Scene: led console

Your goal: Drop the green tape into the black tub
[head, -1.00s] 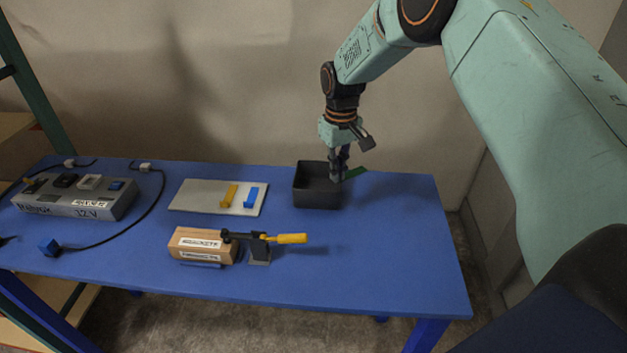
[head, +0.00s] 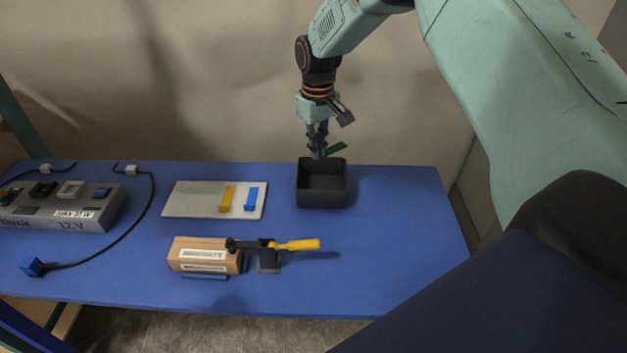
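The black tub (head: 322,198) stands open on the blue table, toward the back right. My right gripper (head: 318,155) points down just above the tub's back rim. My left gripper is not in view.
A grey plate (head: 190,200) carries a yellow piece (head: 227,198) and a blue piece (head: 252,198). A wooden block (head: 204,255) with a yellow-handled clamp (head: 296,245) lies in front. A grey power box (head: 62,208) with cables is at left. The table right of the tub is clear.

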